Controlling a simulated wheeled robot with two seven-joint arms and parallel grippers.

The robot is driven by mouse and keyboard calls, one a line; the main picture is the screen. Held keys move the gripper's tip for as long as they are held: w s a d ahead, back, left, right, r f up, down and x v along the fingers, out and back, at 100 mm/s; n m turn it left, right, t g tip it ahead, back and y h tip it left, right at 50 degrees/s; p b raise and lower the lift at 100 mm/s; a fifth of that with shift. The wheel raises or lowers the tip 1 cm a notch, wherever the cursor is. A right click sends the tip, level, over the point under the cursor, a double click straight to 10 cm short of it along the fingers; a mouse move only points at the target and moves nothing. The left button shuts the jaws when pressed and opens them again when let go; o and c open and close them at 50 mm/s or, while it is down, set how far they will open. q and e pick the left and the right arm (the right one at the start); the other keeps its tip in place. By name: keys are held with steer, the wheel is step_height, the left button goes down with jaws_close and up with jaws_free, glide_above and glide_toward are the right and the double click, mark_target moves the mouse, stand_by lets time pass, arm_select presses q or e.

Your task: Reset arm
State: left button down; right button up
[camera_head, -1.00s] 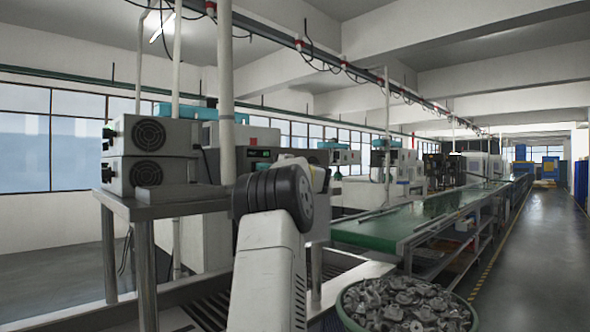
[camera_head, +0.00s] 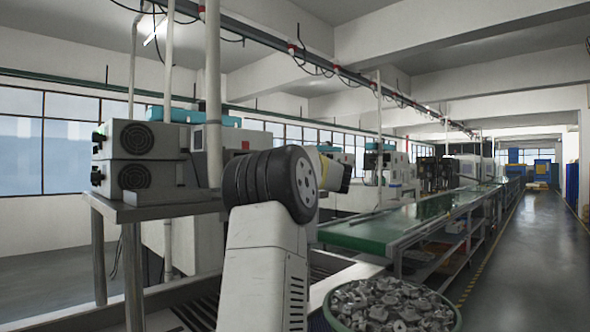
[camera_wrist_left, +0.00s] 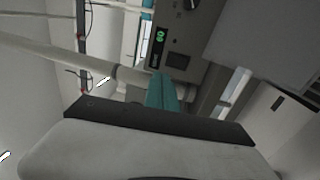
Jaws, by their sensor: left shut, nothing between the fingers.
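My own arm rises from the bottom centre of the head view, its white link upright and its dark ribbed elbow joint on top. The forearm beyond the joint is mostly hidden, and no fingertips show there. In the left wrist view, the pale and black body of my left gripper fills the lower part. Two narrow teal fingers of my left gripper (camera_wrist_left: 163,92) lie together above it, shut with nothing between them. My right gripper is in neither view.
A round tub (camera_head: 331,318) full of grey metal parts (camera_head: 390,306) stands at the lower right. A green conveyor (camera_head: 365,235) runs into the distance. Stacked grey boxes (camera_head: 142,158) sit on a metal table (camera_head: 150,208) at left. The right aisle (camera_head: 530,240) is open.

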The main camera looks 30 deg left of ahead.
arm_select(q)
steer(key=shift+s+d, duration=0.2)
steer(key=shift+d, duration=0.45)
steer(key=w+d+r+m+t+h, duration=0.2)
steer(key=d+r+m+t+h, duration=0.25)
steer(key=d+m+t, duration=0.4)
steer(key=s+d+f+m+t+h, duration=0.2)
steer(key=d+m+h, duration=0.4)
steer(key=d+m, duration=0.15)
steer(key=s+d+f+m+t+h, duration=0.25)
steer(key=d+m+h, duration=0.35)
steer(key=d, duration=0.3)
steer(key=s+d+f+m+g+h, duration=0.35)
steer(key=s+d+f+m, duration=0.2)
steer(key=d+f, duration=0.2)
steer(key=s+d+f+m+g, duration=0.2)
steer(key=s+f+m+g, duration=0.4)
steer(key=s+f, duration=1.6)
steer(key=s+g, duration=0.2)
steer(key=shift+s+f+g+h, duration=0.2)
steer(key=shift+f+g+h, duration=0.15)
steer(key=shift+f+h, duration=0.05)
